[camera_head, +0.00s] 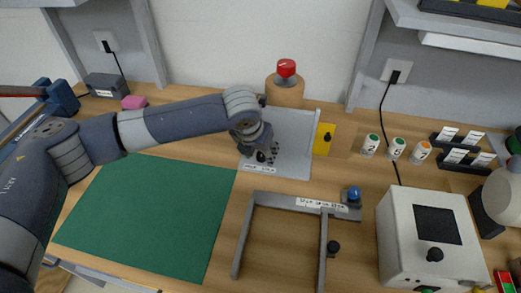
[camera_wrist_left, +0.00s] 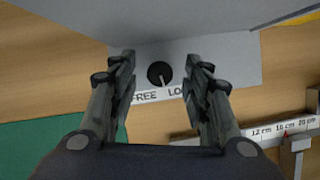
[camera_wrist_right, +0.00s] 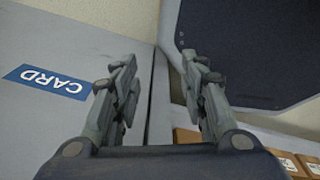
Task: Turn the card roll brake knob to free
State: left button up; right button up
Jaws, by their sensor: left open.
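The brake knob (camera_wrist_left: 159,73) is a small round black knob with a pale pointer line. It sits on a grey plate (camera_wrist_left: 215,55); a white strip below reads "FREE" at left and "LO…" at right, the rest hidden by a finger. The pointer line points down, slightly toward the "LO…" side. My left gripper (camera_wrist_left: 160,65) is open, its fingers on either side of the knob with gaps. In the head view the knob (camera_head: 261,156) shows just below my left gripper (camera_head: 257,150). My right gripper (camera_wrist_right: 155,68) is open and empty near a grey surface marked "CARD".
A brown roll with a red top (camera_head: 286,68) stands behind the plate. A green mat (camera_head: 150,215) lies at left. A grey frame with a length scale (camera_head: 300,203) lies in front. A yellow panel (camera_head: 324,139) and a white box (camera_head: 433,240) stand to the right.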

pick_arm(q)
jog(key=shift+w+f, duration=0.15)
jog(key=shift+f, duration=0.2)
grip_shut()
